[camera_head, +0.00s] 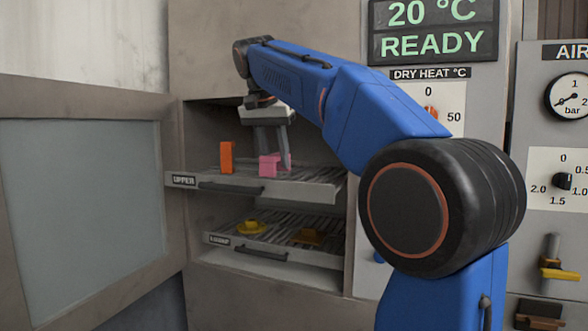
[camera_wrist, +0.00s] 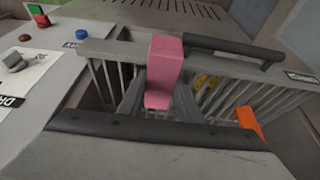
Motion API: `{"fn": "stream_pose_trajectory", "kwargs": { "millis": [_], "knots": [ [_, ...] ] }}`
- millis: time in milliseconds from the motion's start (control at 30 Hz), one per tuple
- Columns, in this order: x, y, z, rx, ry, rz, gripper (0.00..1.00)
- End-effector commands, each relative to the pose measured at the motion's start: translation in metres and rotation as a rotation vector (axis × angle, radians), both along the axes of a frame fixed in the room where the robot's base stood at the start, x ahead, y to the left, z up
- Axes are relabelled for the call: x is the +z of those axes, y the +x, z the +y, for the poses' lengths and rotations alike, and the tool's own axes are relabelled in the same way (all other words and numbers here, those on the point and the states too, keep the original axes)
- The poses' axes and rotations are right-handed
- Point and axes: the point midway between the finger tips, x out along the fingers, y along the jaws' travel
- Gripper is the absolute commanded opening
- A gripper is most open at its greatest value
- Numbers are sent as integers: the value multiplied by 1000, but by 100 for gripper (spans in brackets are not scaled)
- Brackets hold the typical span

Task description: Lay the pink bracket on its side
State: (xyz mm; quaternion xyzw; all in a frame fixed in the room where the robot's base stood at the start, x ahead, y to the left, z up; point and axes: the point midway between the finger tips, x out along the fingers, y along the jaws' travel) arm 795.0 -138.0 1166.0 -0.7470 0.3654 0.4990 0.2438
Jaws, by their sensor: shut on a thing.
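The pink bracket (camera_head: 268,166) is at the upper rack (camera_head: 320,190) of the open cabinet, right of an orange piece. My gripper (camera_head: 274,150) reaches down into the cabinet from above and is shut on the bracket. In the wrist view the pink bracket (camera_wrist: 165,72) shows between the two grey fingers (camera_wrist: 160,107), near the rack's front handle. I cannot tell whether the bracket touches the rack or hangs just above it.
The orange piece (camera_head: 227,157) stands on the upper rack to the left. Yellow pieces (camera_head: 250,227) lie on the lower rack below. The cabinet door (camera_head: 85,200) is open at the left. A control panel (camera_head: 430,100) is at the right.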

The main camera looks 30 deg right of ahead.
Motion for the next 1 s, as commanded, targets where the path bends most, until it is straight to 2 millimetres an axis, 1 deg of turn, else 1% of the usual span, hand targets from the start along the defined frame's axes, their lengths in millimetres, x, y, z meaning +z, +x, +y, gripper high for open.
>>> {"fn": "stream_pose_trajectory", "kwargs": {
  "millis": [33, 100, 500, 600, 733, 867, 1000],
  "knots": [
    [0, 8, -10, -4, 0, 0, 0],
    [-1, 17, -22, -3, 0, 0, 0],
    [0, 71, -90, -2, 1, -2, 0],
    [0, 81, -104, -1, 0, -2, 0],
    [0, 90, -115, -1, 0, -2, 0],
    [-1, 92, -118, 0, 0, -1, 0],
    [-16, 92, -118, 1, 1, 1, 0]
  ]
}}
